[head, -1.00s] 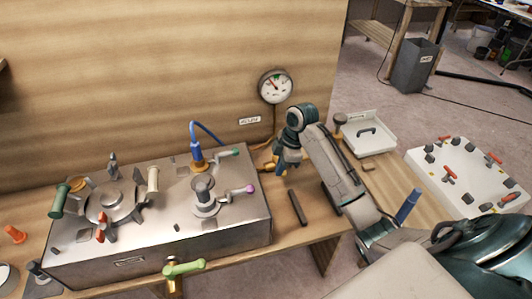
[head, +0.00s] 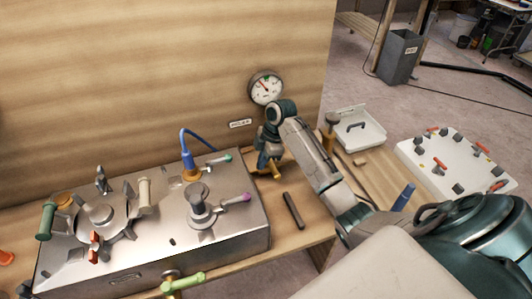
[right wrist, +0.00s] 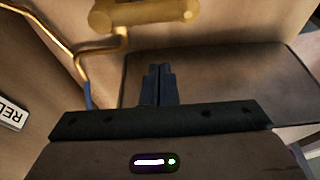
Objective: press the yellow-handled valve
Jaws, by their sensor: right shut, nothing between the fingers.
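The yellow-handled valve (head: 274,172) is low by the wooden back panel, just right of the metal box, partly hidden by my right gripper. Its yellow bar handle (right wrist: 145,13) crosses the top of the right wrist view, with a bent yellow pipe to its left. My right gripper (head: 266,162) points down at the valve in the head view. In the right wrist view its dark fingers (right wrist: 158,70) are shut and empty, below the handle in the picture. I cannot tell whether they touch it. My left gripper is not in view.
The metal box (head: 150,250) carries several valves and levers and a blue hose (head: 198,133). A round gauge (head: 266,87) hangs above the valve. A dark bar (head: 293,210) lies on the bench. A white tray (head: 358,130) and a white panel (head: 455,165) are at right.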

